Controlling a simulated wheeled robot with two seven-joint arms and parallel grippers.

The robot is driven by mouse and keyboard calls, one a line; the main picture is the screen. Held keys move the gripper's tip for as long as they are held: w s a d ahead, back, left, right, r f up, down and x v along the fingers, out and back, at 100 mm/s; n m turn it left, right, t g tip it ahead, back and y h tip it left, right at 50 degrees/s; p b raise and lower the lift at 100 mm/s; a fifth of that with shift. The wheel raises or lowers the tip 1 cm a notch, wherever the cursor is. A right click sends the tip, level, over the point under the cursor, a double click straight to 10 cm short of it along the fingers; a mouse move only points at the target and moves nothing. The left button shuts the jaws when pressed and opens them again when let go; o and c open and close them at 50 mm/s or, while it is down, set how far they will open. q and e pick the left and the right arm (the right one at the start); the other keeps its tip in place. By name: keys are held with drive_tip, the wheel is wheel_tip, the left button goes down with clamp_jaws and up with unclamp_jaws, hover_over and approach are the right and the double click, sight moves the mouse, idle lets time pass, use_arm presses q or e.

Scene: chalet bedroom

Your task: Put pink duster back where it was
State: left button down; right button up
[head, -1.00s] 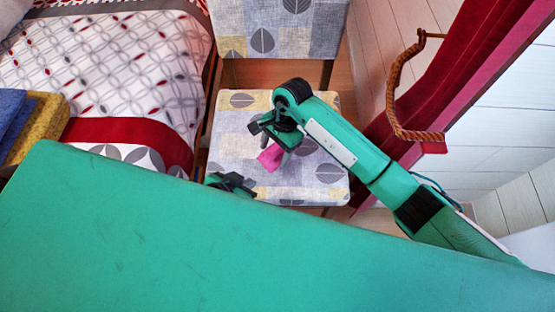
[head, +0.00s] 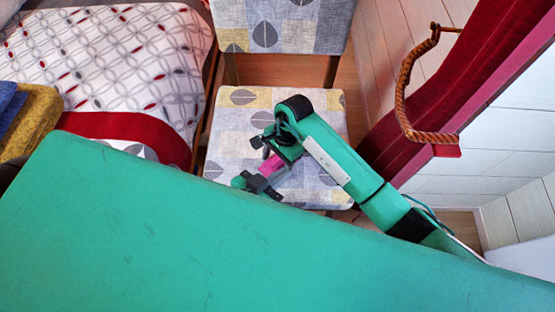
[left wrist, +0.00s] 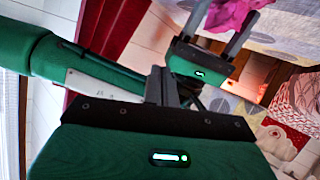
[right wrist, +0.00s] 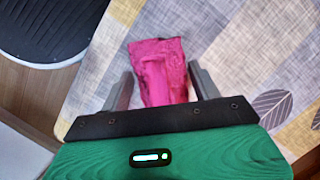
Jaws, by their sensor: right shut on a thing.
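The pink duster (head: 268,163) is in my right gripper (head: 270,150), above the patterned chair seat (head: 232,122). In the right wrist view the crumpled pink duster (right wrist: 160,72) sits between the two grey fingers of my right gripper (right wrist: 163,85). My left gripper (head: 262,186) is low over the front of the seat, close below the duster in the head view. In the left wrist view the left gripper's fingers (left wrist: 162,84) are together with nothing between them. The duster (left wrist: 235,14) also shows at the top of that view. Whether it touches the seat is unclear.
The chair's backrest (head: 285,25) rises behind the seat. A bed with a patterned cover (head: 105,60) is at left, with a folded yellow textile (head: 32,122) on it. A red curtain (head: 440,100) with a rope tieback (head: 402,100) hangs at right by the white plank wall.

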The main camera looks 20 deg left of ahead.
drive_tip(key=o, duration=1)
use_arm(q)
drive_tip(key=shift+r, duration=0.1)
use_arm(e)
drive_tip(key=shift+w+r, duration=0.15)
drive_tip(key=shift+r, duration=0.2)
drive_tip(key=p+v, duration=0.1)
drive_tip(key=v, duration=0.5)
drive_tip(key=shift+d+r, duration=0.15)
drive_tip(key=shift+r, duration=0.25)
use_arm(q)
drive_tip(key=shift+s+a+f+g+y, duration=0.1)
drive_tip(key=shift+a+f+g+y, duration=0.1)
drive_tip(key=shift+a+g, duration=0.2)
drive_tip(key=shift+a+f+g+y, duration=0.1)
drive_tip(key=shift+a+g+y, duration=0.15)
drive_tip(key=shift+a, duration=0.25)
drive_tip(key=shift+s, duration=0.1)
use_arm(e)
drive_tip(key=shift+f, duration=0.1)
